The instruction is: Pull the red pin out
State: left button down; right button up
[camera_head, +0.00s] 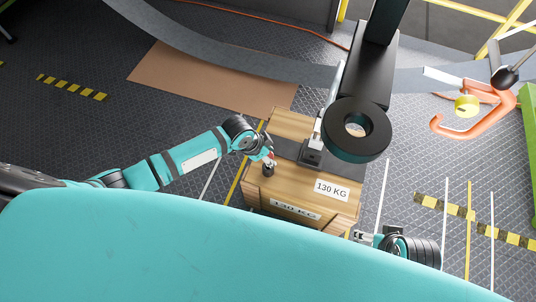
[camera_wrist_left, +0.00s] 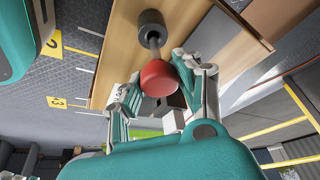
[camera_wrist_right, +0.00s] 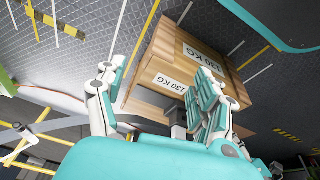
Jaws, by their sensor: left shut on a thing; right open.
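The red pin's round head (camera_wrist_left: 158,78) is between the fingers of my left gripper (camera_wrist_left: 156,74), which is shut on it. A grey shaft runs from the red head to a black cylinder (camera_wrist_left: 152,28) on the wooden crate. In the head view my left gripper (camera_head: 264,155) is at the crate's left side, with only a bit of red (camera_head: 271,156) showing above the black cylinder (camera_head: 268,171). My right gripper (camera_head: 362,236) is open and empty at the crate's front right; it also shows in the right wrist view (camera_wrist_right: 158,75).
The wooden crate (camera_head: 285,192) is labelled 130 KG. A black hoist part with a ring (camera_head: 357,128) stands over its right side. An orange hook (camera_head: 478,122) hangs at the right. A brown sheet (camera_head: 205,80) lies on the floor behind.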

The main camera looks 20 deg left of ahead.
pick_arm(q)
jog(key=shift+r+p, duration=0.65)
jog(key=shift+p, duration=0.05)
jog(key=shift+r+p, duration=0.5)
pick_arm(e)
notch_tip(320, 180, down, 9)
jog(key=shift+r, duration=0.2)
dwell(1.0)
jog(key=shift+f, duration=0.1)
pick_arm(q)
jog(key=shift+r, duration=0.15)
pick_arm(e)
jog(key=shift+s+f+g, duration=0.2)
jog(key=shift+f+g, duration=0.1)
jog(key=shift+f, duration=0.2)
jog(key=shift+f, duration=0.15)
